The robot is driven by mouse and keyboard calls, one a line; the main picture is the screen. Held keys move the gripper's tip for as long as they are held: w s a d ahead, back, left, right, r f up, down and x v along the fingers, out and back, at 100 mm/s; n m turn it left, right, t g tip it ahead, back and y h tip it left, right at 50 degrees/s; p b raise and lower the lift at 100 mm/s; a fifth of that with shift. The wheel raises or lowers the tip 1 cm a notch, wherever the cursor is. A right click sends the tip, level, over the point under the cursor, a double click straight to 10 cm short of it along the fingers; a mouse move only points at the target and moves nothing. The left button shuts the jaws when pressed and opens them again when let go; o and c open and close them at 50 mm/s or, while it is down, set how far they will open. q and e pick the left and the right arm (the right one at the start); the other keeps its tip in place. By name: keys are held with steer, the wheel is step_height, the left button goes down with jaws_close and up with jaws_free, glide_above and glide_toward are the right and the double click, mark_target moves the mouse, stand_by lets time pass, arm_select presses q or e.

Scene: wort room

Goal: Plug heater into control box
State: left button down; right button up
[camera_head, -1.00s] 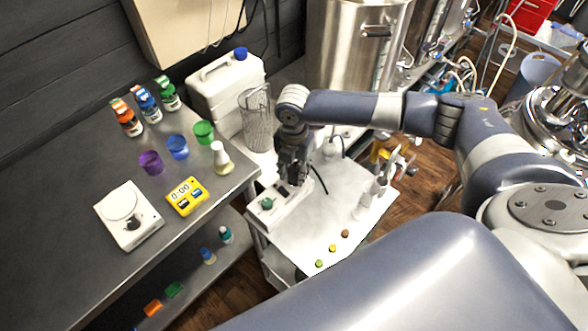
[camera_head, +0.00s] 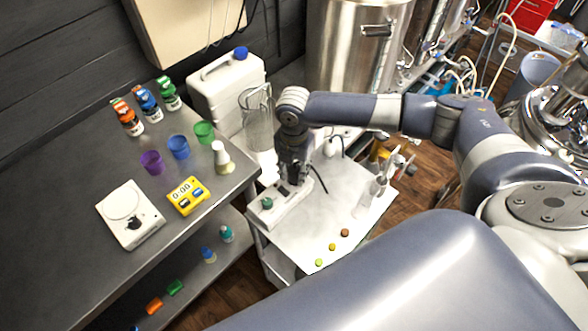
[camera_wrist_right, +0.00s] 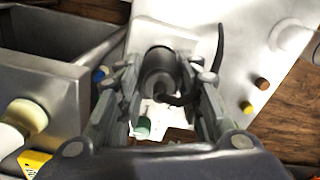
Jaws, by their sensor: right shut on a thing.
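The control box (camera_head: 272,211) is a white box with a green knob and dark sockets, on the white cart at the left end. My right gripper (camera_head: 290,182) points down over its far end. In the right wrist view the gripper (camera_wrist_right: 160,100) is shut on a dark round plug (camera_wrist_right: 159,68), the heater's as far as I can tell, with a black cable (camera_wrist_right: 218,50) leading away. The cable also shows to the right of the gripper in the head view (camera_head: 321,180). The fingers hide whether the plug sits in a socket. My left gripper is not in view.
The white cart top (camera_head: 320,215) has small coloured caps near its front edge and glassware (camera_head: 372,190) at the right. The steel table (camera_head: 90,220) holds a scale (camera_head: 130,217), yellow timer (camera_head: 188,197), coloured cups and bottles. A white jug (camera_head: 227,90) and steel kettle (camera_head: 350,60) stand behind.

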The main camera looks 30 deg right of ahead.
mark_target(294, 168)
steer(key=shift+f, duration=0.45)
steer(key=o, duration=0.8)
step_height(294, 168, up, 8)
steer(key=p, duration=0.8)
steer(key=shift+r, duration=0.4)
steer(key=shift+r+p, duration=0.3)
steer(key=shift+r, duration=0.8)
